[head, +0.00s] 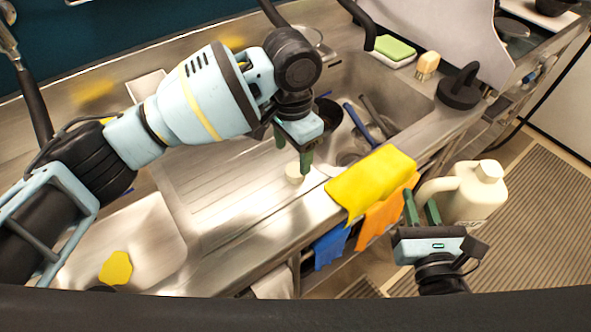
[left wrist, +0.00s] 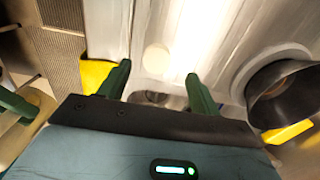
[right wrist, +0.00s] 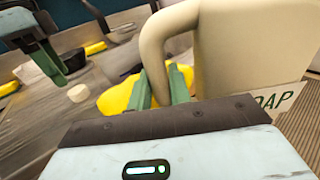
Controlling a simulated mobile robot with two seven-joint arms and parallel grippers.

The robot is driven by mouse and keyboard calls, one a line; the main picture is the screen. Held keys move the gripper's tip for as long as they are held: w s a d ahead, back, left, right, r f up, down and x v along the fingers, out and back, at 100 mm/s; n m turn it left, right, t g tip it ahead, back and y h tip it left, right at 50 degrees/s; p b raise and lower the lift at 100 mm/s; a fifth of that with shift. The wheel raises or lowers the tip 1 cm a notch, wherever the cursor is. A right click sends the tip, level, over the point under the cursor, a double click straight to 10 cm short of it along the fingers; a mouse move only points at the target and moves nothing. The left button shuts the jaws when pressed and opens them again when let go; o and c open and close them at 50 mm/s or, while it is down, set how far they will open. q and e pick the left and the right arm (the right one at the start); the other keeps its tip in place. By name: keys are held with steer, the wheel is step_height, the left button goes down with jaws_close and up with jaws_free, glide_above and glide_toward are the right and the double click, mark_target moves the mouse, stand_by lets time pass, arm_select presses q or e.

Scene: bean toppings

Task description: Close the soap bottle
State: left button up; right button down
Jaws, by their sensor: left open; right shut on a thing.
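The cream soap bottle (head: 480,195) is held upright in front of the counter, past its front edge. My right gripper (head: 421,207) is shut on its handle, which fills much of the right wrist view (right wrist: 165,38); part of a label shows there. A small round white cap (head: 295,173) lies on the steel counter near the front edge. My left gripper (head: 293,152) is open and empty just above the cap, pointing down. In the left wrist view the cap (left wrist: 157,58) appears between and beyond the two fingers. The bottle's mouth is too small to make out.
A yellow cloth (head: 372,180) hangs over the counter edge between the cap and the bottle, with orange (head: 385,218) and blue (head: 331,247) cloths below. The sink behind holds a dark pan and utensils. Sponges (head: 394,48) and a black-handled item (head: 461,88) stand behind.

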mark_target(296, 169)
arm_select(q)
steer(key=shift+f, duration=0.1)
arm_select(e)
steer(key=shift+r, duration=0.1)
arm_select(q)
steer(key=shift+d+f, duration=0.15)
steer(key=shift+f, duration=1.1)
steer(key=shift+d+f, duration=0.1)
steer(key=shift+f, duration=1.15)
arm_select(e)
steer(key=shift+f, duration=0.3)
arm_select(q)
steer(key=c, duration=1)
steer(key=shift+c, duration=0.2)
steer(key=shift+r, duration=0.1)
